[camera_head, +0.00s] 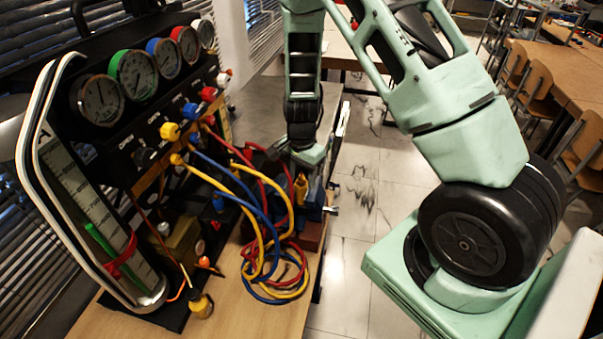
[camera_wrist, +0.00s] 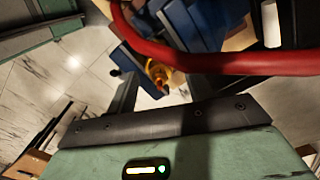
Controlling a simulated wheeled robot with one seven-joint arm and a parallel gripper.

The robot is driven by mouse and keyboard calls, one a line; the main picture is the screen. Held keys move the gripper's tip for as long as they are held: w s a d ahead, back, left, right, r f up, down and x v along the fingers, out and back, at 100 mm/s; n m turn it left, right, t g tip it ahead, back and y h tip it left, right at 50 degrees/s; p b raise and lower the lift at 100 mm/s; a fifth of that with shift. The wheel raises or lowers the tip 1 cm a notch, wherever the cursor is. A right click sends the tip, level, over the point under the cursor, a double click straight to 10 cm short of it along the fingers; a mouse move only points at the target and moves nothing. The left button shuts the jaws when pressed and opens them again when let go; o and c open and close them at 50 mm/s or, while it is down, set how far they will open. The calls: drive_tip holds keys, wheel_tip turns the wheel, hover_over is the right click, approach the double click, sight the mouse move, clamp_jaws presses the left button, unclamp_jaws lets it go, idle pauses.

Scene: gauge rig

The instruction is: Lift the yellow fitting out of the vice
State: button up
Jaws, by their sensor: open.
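The yellow fitting (camera_head: 301,188) sits upright at the blue vice (camera_head: 316,194), near the bench's right edge. In the wrist view the yellow fitting (camera_wrist: 157,72) shows beyond and between my two fingers, partly hidden. The blue vice (camera_wrist: 200,25) fills the top middle of that view. My gripper (camera_wrist: 163,82) is open, with nothing held between its fingers. In the head view my gripper (camera_head: 306,158) is just above the fitting, pointing down. I cannot tell whether a finger touches it.
A red hose (camera_wrist: 215,63) crosses the wrist view close to my fingers. Coiled red, blue and yellow hoses (camera_head: 270,265) lie on the bench (camera_head: 235,318) beside the vice. The gauge panel (camera_head: 140,130) stands at left.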

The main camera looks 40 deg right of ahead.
clamp_jaws()
drive_tip(key=c, duration=0.8)
unclamp_jaws()
clamp_jaws()
drive_tip(key=shift+w+a+r+p, duration=0.2)
drive_tip(key=shift+w+a+p, duration=0.05)
drive_tip(key=shift+w+p, duration=0.1)
drive_tip(key=shift+r, duration=0.15)
drive_tip(key=shift+r+p, duration=3.5)
drive_tip(key=shift+r, duration=0.65)
